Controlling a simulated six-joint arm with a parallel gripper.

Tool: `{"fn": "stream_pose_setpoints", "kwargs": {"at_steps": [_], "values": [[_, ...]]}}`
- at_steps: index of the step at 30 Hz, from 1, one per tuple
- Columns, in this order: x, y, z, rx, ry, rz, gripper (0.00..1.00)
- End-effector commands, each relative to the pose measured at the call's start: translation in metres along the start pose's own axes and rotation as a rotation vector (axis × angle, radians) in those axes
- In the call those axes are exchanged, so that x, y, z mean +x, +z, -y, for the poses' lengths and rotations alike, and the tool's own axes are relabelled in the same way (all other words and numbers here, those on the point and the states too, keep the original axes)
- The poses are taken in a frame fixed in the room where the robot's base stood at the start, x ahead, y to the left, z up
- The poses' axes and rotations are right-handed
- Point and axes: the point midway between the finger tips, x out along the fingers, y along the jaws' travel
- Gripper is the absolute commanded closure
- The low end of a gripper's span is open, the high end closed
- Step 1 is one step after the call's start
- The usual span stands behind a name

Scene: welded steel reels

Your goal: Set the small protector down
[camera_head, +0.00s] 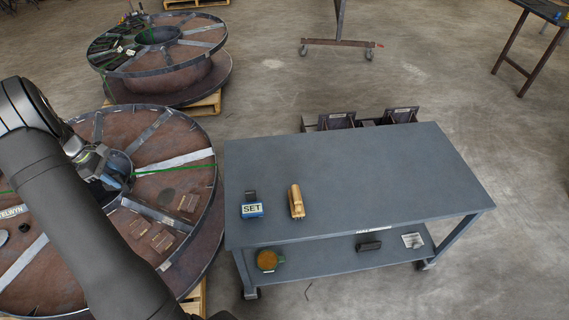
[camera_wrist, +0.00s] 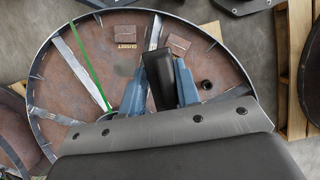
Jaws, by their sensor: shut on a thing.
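My gripper (camera_wrist: 159,88) shows in the wrist view with blue-grey fingers on either side of a dark, nearly black block (camera_wrist: 159,72). It is shut on this block, which looks like the small protector. The block is over the flat brown face of the near steel reel (camera_wrist: 75,80); I cannot tell whether it touches the face. In the head view my gripper (camera_head: 113,182) is near the reel's hub, over the near reel (camera_head: 95,125), and my arm covers much of the reel's lower left. The held block is hard to make out there.
A grey table (camera_head: 350,180) at the right holds a blue "SET" box (camera_head: 251,210) and a tan piece (camera_head: 296,201). Another reel (camera_head: 165,75) stands behind. Most of the tabletop is clear.

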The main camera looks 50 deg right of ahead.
Motion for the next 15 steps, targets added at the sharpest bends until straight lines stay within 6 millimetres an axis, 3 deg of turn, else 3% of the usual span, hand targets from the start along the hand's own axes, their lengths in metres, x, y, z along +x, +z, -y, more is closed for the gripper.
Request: {"fn": "stream_pose_setpoints", "kwargs": {"at_steps": [3,7,10,15], "values": [[-0.027,0.004,0.017,0.104,-0.041,-0.001,1.0],[-0.046,0.019,0.027,0.21,-0.085,0.002,1.0],[-0.05,0.043,0.024,0.278,-0.115,0.005,1.0],[-0.036,0.082,0.005,0.316,-0.131,0.006,1.0]]}}
